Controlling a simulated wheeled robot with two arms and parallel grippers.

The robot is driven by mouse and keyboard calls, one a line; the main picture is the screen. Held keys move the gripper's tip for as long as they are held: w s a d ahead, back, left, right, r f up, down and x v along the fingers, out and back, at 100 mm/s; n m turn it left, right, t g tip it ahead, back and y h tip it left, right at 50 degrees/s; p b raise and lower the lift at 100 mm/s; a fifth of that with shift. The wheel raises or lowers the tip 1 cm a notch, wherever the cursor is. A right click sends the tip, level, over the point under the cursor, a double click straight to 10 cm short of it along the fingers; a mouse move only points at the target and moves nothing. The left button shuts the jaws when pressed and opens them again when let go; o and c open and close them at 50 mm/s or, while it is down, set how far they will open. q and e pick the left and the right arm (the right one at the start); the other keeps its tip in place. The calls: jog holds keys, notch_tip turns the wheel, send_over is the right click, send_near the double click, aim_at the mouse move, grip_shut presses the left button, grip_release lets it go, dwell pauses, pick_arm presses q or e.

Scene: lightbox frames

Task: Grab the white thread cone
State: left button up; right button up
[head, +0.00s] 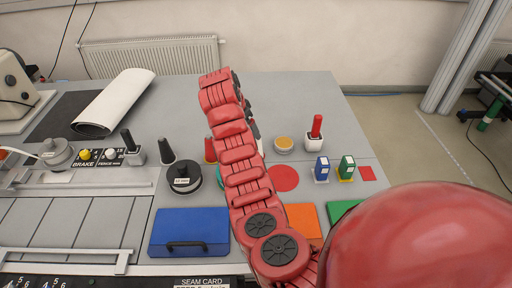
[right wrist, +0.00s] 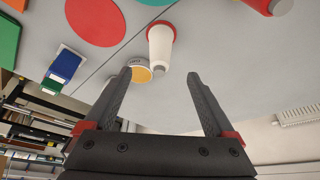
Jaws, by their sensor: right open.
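The white thread cone (right wrist: 160,47) shows in the right wrist view, with a red ring at its wide end. It is ahead of my right gripper (right wrist: 160,77), roughly in line with the gap between the fingers and apart from both. The fingers are open with nothing between them. In the head view my right arm covers this part of the table, and only a small pale bit shows beside it, too little to identify surely. My left gripper is not in view.
A yellow-topped round tin (head: 284,144) is near the cone, partly behind one finger in the wrist view. A red cone (head: 210,150), a black cone (head: 167,150) and a black weight (head: 184,180) stand left of my arm. Blue (head: 321,168) and green (head: 346,167) boxes stand right.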

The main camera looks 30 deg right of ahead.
aim_at(258, 144)
jog(key=b+x, duration=0.5)
jog(key=x, duration=0.1)
jog(key=shift+f+b, duration=0.25)
jog(key=shift+b, duration=0.1)
jog(key=shift+w+d+f+p, duration=0.3)
jog(key=shift+f+p, duration=0.15)
jog(key=shift+p, duration=0.45)
jog(key=shift+d+f, duration=0.1)
jog(key=shift+f, duration=0.15)
jog(key=shift+d+f+p, duration=0.15)
jog(key=shift+d+p, duration=0.05)
jog(key=shift+p, duration=0.2)
jog(key=p+x, duration=0.2)
jog(key=x, duration=0.1)
jog(key=shift+s+d+f, duration=0.15)
jog(key=shift+d, duration=0.15)
jog(key=shift+d+f+p, duration=0.15)
jog(key=shift+f+p, duration=0.2)
jog(key=shift+f, duration=0.35)
grip_shut()
